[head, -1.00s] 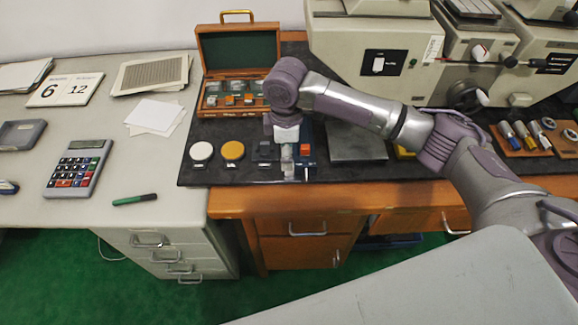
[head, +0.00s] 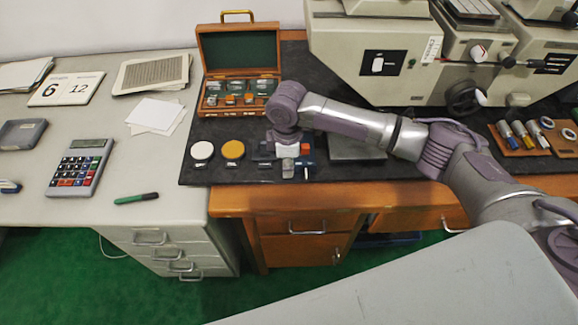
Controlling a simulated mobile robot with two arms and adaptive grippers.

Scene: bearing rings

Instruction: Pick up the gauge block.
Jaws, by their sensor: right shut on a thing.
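My right gripper (head: 288,156) points down over the black mat near the front edge of the wooden bench. It is shut on a small grey block, which appears to be the gauge block (head: 288,169), showing just below the pale gripper body. The fingers are small and partly hidden, so the exact grip is hard to see. I cannot tell whether the block touches the mat. My left gripper is not in view.
An open wooden case (head: 238,52) with several small blocks stands behind. A white disc (head: 202,151) and a yellow disc (head: 232,150) lie left of the gripper. A red-topped item (head: 306,148) is close on its right, then a dark plate (head: 356,147).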

